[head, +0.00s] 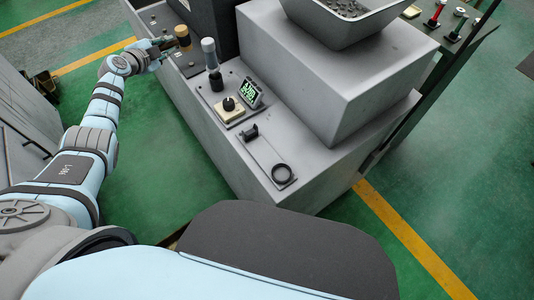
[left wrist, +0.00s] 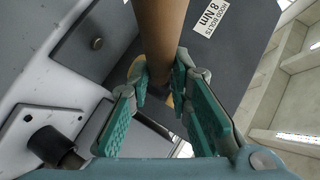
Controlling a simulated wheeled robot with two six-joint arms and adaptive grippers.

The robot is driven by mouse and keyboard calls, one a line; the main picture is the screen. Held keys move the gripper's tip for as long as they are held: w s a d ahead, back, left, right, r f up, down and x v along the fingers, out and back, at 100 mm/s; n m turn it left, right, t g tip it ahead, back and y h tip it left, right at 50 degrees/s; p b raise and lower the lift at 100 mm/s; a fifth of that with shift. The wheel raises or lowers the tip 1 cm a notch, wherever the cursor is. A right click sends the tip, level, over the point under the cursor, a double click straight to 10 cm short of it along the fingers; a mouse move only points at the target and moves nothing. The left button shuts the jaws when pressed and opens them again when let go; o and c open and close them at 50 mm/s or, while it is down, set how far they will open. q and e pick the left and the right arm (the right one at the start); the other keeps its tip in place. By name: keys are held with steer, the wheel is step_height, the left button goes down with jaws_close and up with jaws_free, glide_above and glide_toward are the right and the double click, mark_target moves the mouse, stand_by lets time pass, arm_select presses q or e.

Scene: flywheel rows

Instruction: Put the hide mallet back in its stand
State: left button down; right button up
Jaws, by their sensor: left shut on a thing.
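My left gripper (head: 167,44) is at the far left end of the grey bench, beside a tan, dark-based piece (head: 183,31) that looks like part of the hide mallet. In the left wrist view my left gripper (left wrist: 165,105) is shut around a brown, round shaft (left wrist: 162,30). The shaft runs up out of the picture; its lower end is partly hidden by the fingers. My right gripper is not in view.
An upright grey-topped black object (head: 209,52) stands on the bench near the gripper. A large grey block (head: 325,75) carries a tray (head: 345,28).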

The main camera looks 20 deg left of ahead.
arm_select(q)
steer(key=d+r+m+h, duration=0.2)
steer(key=d+r, duration=0.2)
steer(key=r, duration=0.8)
steer(key=s+d+r+m+g+h, duration=0.1)
steer(key=s+d+r+m+h, duration=0.15)
steer(key=s+d+r, duration=0.5)
steer(key=s+d+f+m+g+h, duration=0.2)
steer(key=s+d+f+m+h, duration=0.1)
steer(key=s+d, duration=0.5)
steer(key=s+d+f+m+g+h, duration=0.2)
steer(key=s+d+f+h, duration=0.15)
steer(key=s+d, duration=0.4)
steer(key=w+d+f+m+g+h, duration=0.1)
steer(key=w+d+f+m+g, duration=0.2)
steer(key=f, duration=0.5)
steer(key=s+d+f+m+g+h, duration=0.1)
steer(key=s+d+f+m+g, duration=0.3)
steer(key=d+f+m+g, duration=0.1)
steer(key=shift+d+g+h+b, duration=0.3)
steer(key=shift+d+b, duration=0.05)
steer(key=shift+d, duration=0.55)
